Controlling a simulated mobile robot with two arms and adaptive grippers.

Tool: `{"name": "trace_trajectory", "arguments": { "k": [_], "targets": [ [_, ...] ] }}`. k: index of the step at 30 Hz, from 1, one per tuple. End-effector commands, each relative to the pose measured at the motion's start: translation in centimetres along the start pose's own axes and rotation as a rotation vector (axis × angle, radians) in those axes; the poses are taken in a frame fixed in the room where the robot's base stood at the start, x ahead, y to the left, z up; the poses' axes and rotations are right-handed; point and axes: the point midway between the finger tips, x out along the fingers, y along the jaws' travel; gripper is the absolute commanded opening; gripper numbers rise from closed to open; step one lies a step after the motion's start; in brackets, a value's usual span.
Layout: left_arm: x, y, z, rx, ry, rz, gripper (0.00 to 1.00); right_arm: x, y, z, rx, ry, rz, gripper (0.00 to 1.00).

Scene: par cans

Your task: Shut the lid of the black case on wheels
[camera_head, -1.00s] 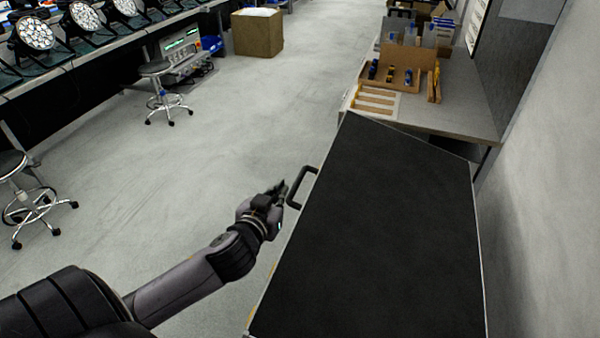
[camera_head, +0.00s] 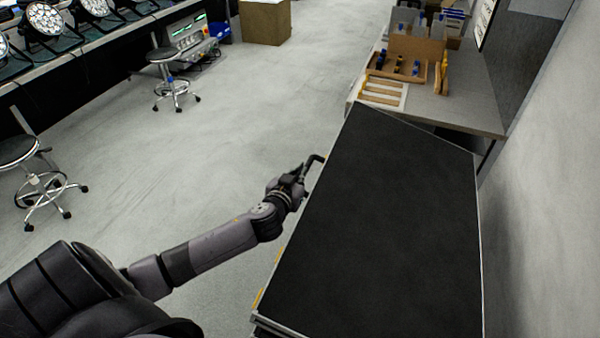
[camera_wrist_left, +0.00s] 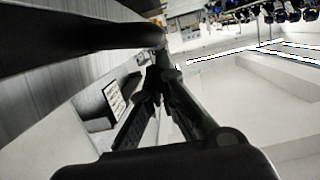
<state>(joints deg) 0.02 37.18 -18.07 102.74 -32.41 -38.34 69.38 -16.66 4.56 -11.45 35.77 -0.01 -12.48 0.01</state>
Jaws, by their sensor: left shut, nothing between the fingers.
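The black case's lid (camera_head: 395,220) shows in the head view as a large dark panel with a thin light metal edge. At its near left corner, dark layers show below the edge. I cannot tell whether the lid is fully down. My left gripper (camera_head: 301,174) is at this handle, shut and empty; touching or just apart is unclear. In the left wrist view its fingers (camera_wrist_left: 163,62) meet close beside a thick dark bar (camera_wrist_left: 80,45), seemingly the handle. The wheels are hidden. My right gripper is out of view.
A grey workbench (camera_head: 465,110) with wooden trays stands beyond the case, and a wall (camera_head: 545,200) is to its right. Stools (camera_head: 172,75) and a bench with lamps (camera_head: 45,20) are at the left. The floor (camera_head: 240,130) between is clear.

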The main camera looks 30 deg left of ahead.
Motion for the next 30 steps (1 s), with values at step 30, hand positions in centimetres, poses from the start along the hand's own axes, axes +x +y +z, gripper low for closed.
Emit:
{"name": "trace_trajectory", "arguments": {
  "k": [30],
  "targets": [
    [2.6, -2.2, 10.4, -0.173, -0.003, 0.044, 0.00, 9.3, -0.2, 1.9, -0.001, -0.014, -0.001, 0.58]
  ]
}}
